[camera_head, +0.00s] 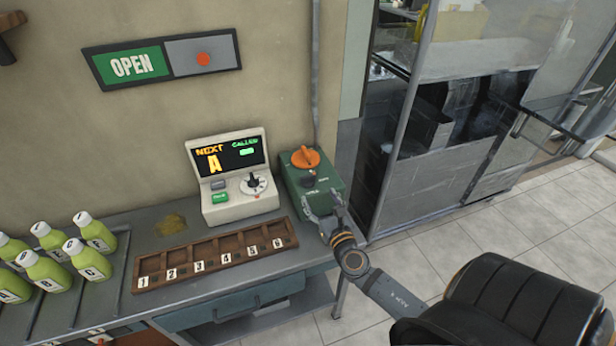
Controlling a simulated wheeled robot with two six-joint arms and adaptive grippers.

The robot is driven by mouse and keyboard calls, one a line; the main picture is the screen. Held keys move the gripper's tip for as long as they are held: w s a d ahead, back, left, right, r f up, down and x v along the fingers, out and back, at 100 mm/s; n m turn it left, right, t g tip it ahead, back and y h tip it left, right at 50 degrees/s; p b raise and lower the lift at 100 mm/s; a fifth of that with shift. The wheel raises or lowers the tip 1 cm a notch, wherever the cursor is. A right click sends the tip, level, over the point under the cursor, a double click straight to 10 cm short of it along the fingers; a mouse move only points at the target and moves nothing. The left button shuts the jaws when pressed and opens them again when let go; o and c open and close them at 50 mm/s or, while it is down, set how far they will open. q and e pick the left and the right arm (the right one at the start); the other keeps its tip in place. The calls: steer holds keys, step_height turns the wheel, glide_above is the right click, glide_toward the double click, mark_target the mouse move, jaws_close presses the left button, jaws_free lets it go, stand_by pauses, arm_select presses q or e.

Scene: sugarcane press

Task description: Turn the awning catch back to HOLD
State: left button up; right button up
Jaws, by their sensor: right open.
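A green box (291,181) stands against the wall at the right end of the counter. An orange knob (305,157) sits on its top, with a smaller dark knob (308,181) below it on the front. Small lettering beside the dark knob is too small to read, so I cannot tell which part is the awning catch or how it is set. My right gripper (323,206) is open and empty, its fingers at the lower front of the box, below the dark knob. I cannot tell whether they touch the box. My left gripper is not in view.
A cream console (240,205) with a screen stands just left of the box. A numbered wooden tray (213,252) lies in front of it on the grey counter (120,308). Several green bottles (47,273) stand at left. An OPEN sign (136,65) hangs above.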

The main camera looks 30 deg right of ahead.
mark_target(308, 178)
steer(key=p+x, duration=0.1)
steer(key=x, duration=0.9)
steer(key=shift+w+d, duration=0.15)
steer(key=shift+w, duration=0.05)
steer(key=c, duration=1.2)
